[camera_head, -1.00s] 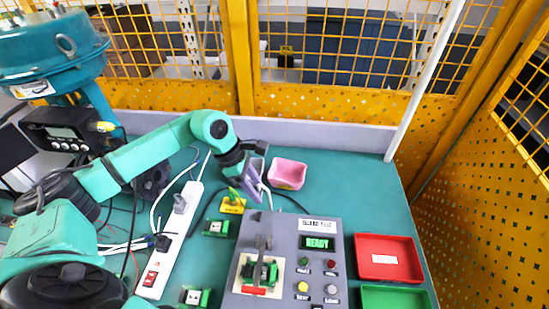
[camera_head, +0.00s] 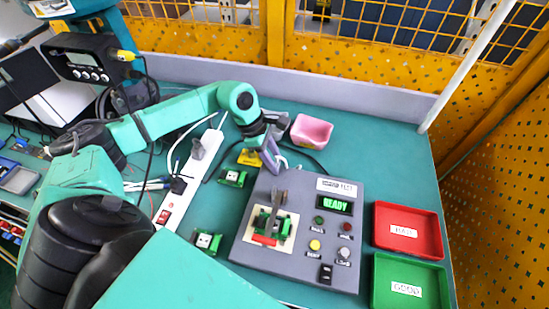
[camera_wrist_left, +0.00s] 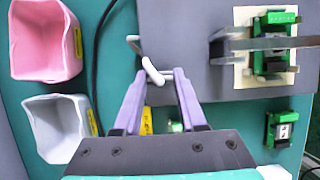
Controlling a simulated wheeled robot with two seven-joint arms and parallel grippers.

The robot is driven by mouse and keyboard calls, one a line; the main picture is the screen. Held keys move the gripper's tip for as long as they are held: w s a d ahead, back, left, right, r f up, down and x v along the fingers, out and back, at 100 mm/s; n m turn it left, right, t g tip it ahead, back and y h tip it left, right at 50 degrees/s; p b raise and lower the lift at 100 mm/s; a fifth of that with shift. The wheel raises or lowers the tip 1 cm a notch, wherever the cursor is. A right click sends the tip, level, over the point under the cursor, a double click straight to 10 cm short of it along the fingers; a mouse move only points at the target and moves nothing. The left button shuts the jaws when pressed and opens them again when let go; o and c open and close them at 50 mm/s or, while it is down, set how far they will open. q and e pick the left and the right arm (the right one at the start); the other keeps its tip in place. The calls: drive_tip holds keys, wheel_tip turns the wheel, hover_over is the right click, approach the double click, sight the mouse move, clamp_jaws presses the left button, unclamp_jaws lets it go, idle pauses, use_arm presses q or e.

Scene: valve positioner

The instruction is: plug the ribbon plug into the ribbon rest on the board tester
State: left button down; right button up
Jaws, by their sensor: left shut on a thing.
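The board tester (camera_head: 292,262) is a grey console with a lit READY display. A lever stands over a pale nest (camera_head: 268,226) holding a green board. My left gripper (camera_head: 274,158) has purple fingers and is at the tester's far left corner. In the left wrist view its fingertips (camera_wrist_left: 158,75) are around a small white piece (camera_wrist_left: 152,72), which I take to be the ribbon plug. A white loop runs from it to the tester's edge. The plug's far side is hidden, and I cannot make out the ribbon rest clearly. My right gripper is not in view.
A pink bin (camera_head: 311,131) and a pale grey bin (camera_wrist_left: 58,125) stand behind the tester. A red tray (camera_head: 408,250) and a green tray (camera_head: 385,285) are at right. A white power strip (camera_head: 180,190), small green boards (camera_head: 232,178) and a yellow block (camera_head: 250,158) are at left.

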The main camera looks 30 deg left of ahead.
use_arm(q)
drive_tip(key=shift+d, duration=0.1)
idle(0.3)
drive_tip(key=shift+f+b, duration=0.25)
drive_tip(key=shift+b, duration=0.15)
idle(0.5)
drive_tip(key=shift+b, duration=0.35)
drive_tip(key=shift+f+b, duration=0.4)
drive_tip(key=shift+b, duration=0.35)
idle(1.2)
